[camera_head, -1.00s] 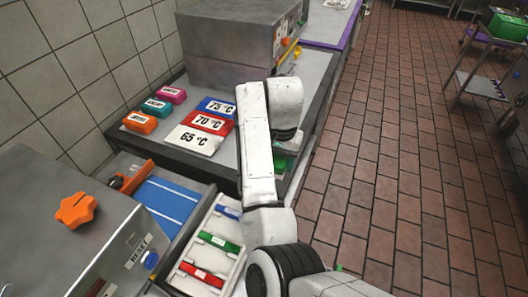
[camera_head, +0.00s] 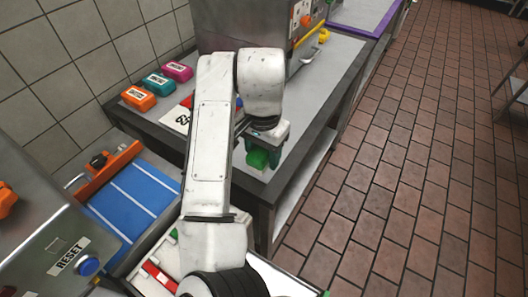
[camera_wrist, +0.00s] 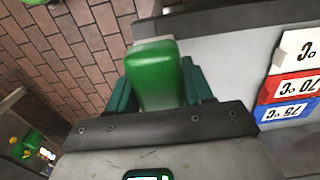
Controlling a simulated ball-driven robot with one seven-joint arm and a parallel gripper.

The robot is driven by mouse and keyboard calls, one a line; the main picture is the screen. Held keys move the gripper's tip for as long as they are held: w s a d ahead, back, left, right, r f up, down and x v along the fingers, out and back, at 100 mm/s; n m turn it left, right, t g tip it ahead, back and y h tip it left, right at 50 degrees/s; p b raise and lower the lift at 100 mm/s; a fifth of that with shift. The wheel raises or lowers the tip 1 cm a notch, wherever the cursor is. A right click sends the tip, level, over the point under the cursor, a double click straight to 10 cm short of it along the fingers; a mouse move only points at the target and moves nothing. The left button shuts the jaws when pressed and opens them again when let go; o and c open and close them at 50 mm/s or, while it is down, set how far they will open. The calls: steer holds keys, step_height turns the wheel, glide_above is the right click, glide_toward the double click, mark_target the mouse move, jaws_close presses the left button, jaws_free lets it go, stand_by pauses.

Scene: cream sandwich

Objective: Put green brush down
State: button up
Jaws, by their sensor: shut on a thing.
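The green brush (camera_head: 258,157) shows below my gripper (camera_head: 264,142) in the head view, over the right edge of the grey table (camera_head: 325,85). In the wrist view the green brush (camera_wrist: 155,75) sits between the two teal fingers of my gripper (camera_wrist: 157,92), which is shut on it. Its far end is pale. I cannot tell whether the brush touches the tabletop. My arm hides part of the table in the head view.
Orange (camera_head: 138,98), teal (camera_head: 158,82) and pink (camera_head: 178,70) blocks stand at the table's left. Temperature signs, including a red one (camera_wrist: 290,87), lie beside the gripper. A steel machine (camera_head: 235,25) stands behind. A blue panel (camera_head: 135,205) is at lower left.

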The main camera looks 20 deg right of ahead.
steer(key=w+d+f, duration=0.1)
steer(key=w+f, duration=0.1)
steer(key=w+d+f+b, duration=0.1)
steer(key=w+f, duration=0.1)
steer(key=w, duration=0.1)
steer(key=w+d+f+b, duration=0.1)
steer(key=w+f, duration=0.1)
steer(key=shift+w+d+f, duration=0.1)
steer(key=shift+w+f, duration=0.15)
steer(key=shift+w, duration=0.1)
steer(key=shift+w+d+f, duration=0.15)
steer(key=shift+w+f, duration=0.3)
steer(key=shift+f, duration=0.15)
steer(key=shift+w+d+f, duration=0.1)
steer(key=shift+w+f, duration=0.05)
steer(key=shift+f, duration=1.55)
steer(key=shift+f, duration=0.15)
steer(key=shift+f, duration=0.2)
